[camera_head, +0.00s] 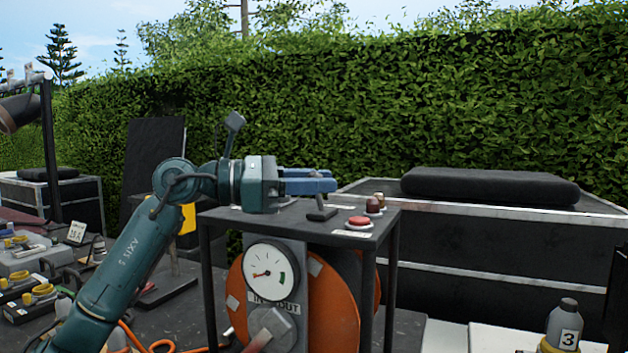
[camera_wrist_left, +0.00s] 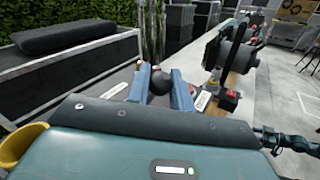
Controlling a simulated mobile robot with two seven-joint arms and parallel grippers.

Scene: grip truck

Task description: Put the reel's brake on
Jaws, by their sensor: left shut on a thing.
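The reel (camera_head: 333,305) is an orange drum in a dark frame (camera_head: 235,216) with a flat top. A white dial (camera_head: 270,273) and a partly covered label ending in "OUT" are on its front panel. My left gripper (camera_head: 334,184) reaches in from the left just above the frame's top. In the left wrist view a dark round knob (camera_wrist_left: 160,81) sits between its fingers (camera_wrist_left: 163,88), which are shut on it. In the head view the fingers hide the knob. A small black piece (camera_head: 322,214) shows just below the fingertips; whether it joins the knob is unclear.
A red button (camera_head: 359,222) and small brown knobs (camera_head: 374,205) stand on the frame's top, right of my gripper. A dark case (camera_head: 480,240) with a black cushion is behind. A grey bottle marked 3 (camera_head: 562,325) stands at lower right. Connector boxes (camera_head: 25,285) crowd the left.

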